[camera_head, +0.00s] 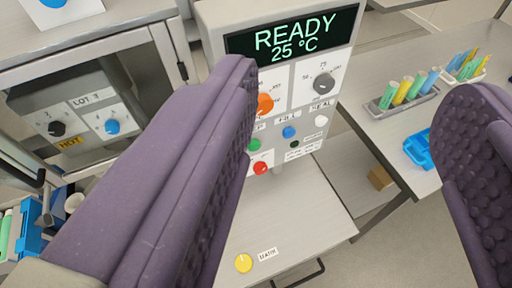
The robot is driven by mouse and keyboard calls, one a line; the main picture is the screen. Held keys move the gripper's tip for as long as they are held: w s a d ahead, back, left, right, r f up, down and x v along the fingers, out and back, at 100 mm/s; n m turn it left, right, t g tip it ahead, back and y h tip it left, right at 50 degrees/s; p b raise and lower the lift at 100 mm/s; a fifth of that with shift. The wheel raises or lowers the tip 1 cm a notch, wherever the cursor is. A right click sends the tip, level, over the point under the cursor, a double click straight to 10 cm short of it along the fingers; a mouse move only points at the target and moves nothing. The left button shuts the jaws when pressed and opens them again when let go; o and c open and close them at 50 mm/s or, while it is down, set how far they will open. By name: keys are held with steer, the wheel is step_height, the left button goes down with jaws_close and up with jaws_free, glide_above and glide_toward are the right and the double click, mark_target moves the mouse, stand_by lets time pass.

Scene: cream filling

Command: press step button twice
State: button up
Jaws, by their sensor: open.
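A control machine (217,20) stands ahead with a lit display (292,40) reading READY and 25 °C. Its panel carries a green button (254,145), a blue button (289,132) under a FILL label, a white button (321,121) under a SEAL label and a red button (261,168). The label above the green button is partly hidden by my left finger, so I cannot tell which button is step. My gripper (352,85) is open and empty, its two purple padded fingers spread wide. The left finger covers the panel's left part; the right finger is at the right edge.
An orange knob (265,104) and a grey knob (323,83) sit above the buttons. A yellow button (243,263) lies on the metal surface below. Racks of coloured tubes (402,103) stand on the right bench (364,92). A cabinet (95,75) is at left.

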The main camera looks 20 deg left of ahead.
jaws_close()
stand_by(1.5)
